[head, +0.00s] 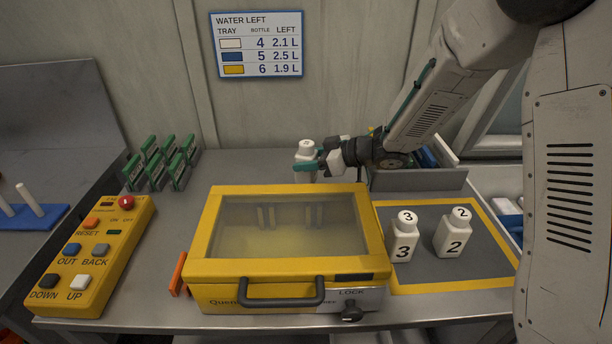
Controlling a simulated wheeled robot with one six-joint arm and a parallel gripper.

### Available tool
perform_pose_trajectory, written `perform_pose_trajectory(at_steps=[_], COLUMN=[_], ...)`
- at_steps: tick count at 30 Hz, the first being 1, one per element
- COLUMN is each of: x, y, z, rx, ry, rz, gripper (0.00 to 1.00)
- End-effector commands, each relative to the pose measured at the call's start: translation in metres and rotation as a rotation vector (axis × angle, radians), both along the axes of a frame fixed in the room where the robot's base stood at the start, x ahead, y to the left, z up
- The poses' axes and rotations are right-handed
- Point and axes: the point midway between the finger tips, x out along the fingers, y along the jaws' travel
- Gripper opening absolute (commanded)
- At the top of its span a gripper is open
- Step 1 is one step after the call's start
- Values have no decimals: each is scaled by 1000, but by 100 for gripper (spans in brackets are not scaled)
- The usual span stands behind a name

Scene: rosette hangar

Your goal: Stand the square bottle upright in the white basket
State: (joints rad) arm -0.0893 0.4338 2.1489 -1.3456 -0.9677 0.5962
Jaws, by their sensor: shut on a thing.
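My gripper (312,167) is behind the yellow lidded box, its jaw pads teal. It is shut on a white bottle (306,152), which looks upright with its cap up. The bottle's lower part is hidden by the gripper and box, so I cannot tell whether it touches the table. Two more white square bottles, marked 3 (404,240) and 2 (453,234), stand upright on the yellow-bordered grey mat (430,280). I cannot clearly make out a white basket; a white-edged container (446,150) shows partly behind my arm.
The yellow box (290,270) with a clear lid fills the middle of the table. A button panel (95,255) and green racks (160,160) stand at left. A grey-walled bin (418,181) is below my arm. A wall sign (258,45) lists water left.

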Motion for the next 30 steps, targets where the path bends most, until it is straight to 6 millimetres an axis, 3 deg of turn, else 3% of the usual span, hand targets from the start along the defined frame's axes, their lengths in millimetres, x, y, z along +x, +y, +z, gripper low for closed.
perform_pose_trajectory(at_steps=[9,20,21,23,30], x=[0,0,0,0,0], y=[0,1,1,1,1], z=[-37,-41,-41,-41,-41], rx=[1,1,0,-1,0], ry=[3,-1,0,-1,0], rz=[0,1,1,2,1], gripper=[17,17,51,67,67])
